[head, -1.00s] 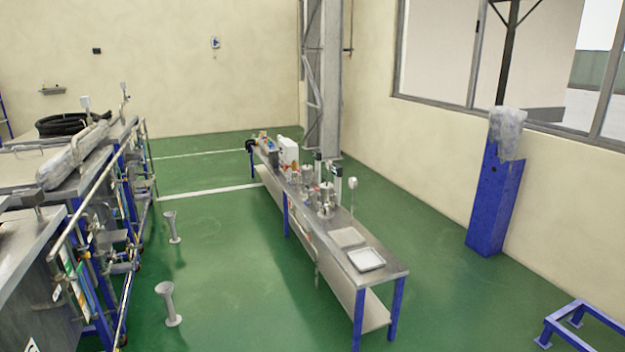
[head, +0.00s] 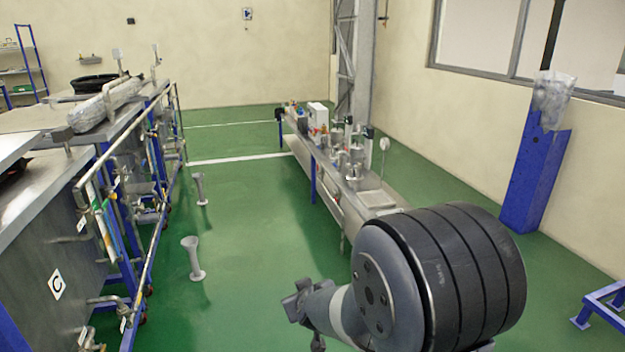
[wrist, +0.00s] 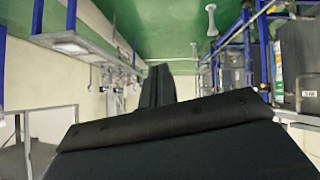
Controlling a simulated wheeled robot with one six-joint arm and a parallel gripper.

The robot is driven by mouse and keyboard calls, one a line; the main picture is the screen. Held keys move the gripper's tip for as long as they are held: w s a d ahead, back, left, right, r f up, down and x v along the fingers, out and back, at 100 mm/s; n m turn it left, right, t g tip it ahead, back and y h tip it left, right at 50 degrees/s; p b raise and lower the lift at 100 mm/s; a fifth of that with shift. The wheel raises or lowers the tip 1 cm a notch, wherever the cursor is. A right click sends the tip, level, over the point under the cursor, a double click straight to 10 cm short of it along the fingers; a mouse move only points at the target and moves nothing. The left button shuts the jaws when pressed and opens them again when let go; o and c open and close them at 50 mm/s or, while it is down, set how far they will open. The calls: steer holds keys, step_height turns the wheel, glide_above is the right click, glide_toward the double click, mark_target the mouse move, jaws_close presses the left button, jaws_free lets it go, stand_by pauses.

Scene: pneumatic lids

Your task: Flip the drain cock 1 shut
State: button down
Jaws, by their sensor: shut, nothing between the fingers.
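I cannot pick out drain cock 1 for certain in either view. Small valves and pipe fittings (head: 108,300) stick out low on the fronts of the steel tanks (head: 55,220) at the left in the head view, too small to read. My gripper (wrist: 160,72) shows dark in the wrist view, shut and empty, touching nothing that I can see. The wrist view is upside down, with the floor at the top. The tanks (wrist: 232,65) are at its right, well away from the gripper. My arm crosses the lower right of the head view.
A long steel bench (head: 335,190) with vessels stands in the middle. Two grey floor pedestals (head: 192,258) stand in the green aisle. A rail (head: 155,265) runs along the tank fronts. A blue post (head: 535,175) and a low blue frame (head: 605,305) are at the right.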

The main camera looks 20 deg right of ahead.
steer(key=w+d+f+h+b, duration=0.4)
steer(key=d+f, duration=0.1)
steer(key=f, duration=0.5)
steer(key=w+d+f+h+b, duration=0.4)
steer(key=d+f+b, duration=0.1)
steer(key=f, duration=0.4)
steer(key=s+d+f+g+h+b, duration=0.2)
steer(key=s+d+f+h+b, duration=0.1)
steer(key=f, duration=0.5)
steer(key=s+d+f+g+h+b, duration=0.3)
steer(key=s+f+h+b, duration=0.1)
steer(key=f, duration=0.5)
steer(key=shift+f+n+h, duration=0.15)
steer(key=shift+n+h, duration=0.25)
steer(key=shift+h, duration=0.4)
steer(key=shift+d, duration=0.1)
